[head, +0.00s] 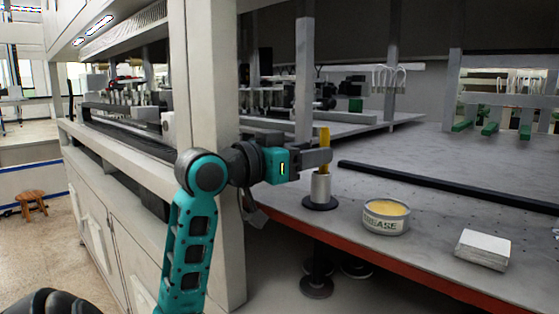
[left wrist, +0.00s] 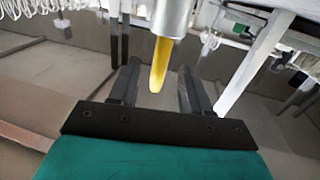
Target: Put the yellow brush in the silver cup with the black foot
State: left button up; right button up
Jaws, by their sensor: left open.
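The yellow brush (head: 324,138) stands upright in the silver cup (head: 320,188), its upper part showing above the rim and its lower end hidden inside. The cup stands on its round black foot (head: 320,203) near the bench's front edge. My left gripper (head: 322,156) is level with the brush, just above the cup. In the left wrist view the brush (left wrist: 161,62) shows between the two open fingers, with a gap on each side, and the cup (left wrist: 172,15) is at the top. My right gripper is not in view.
A grease tin (head: 386,217) and a white block (head: 483,250) stand to the right of the cup. A black bar (head: 440,185) lies behind them on the grey bench (head: 430,157). A pale post (head: 208,110) rises behind my left arm. The bench's right middle is clear.

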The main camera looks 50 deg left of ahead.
pick_arm(q)
jog(key=s+b, duration=0.1)
jog(key=s, duration=0.8)
jog(key=shift+a, duration=0.35)
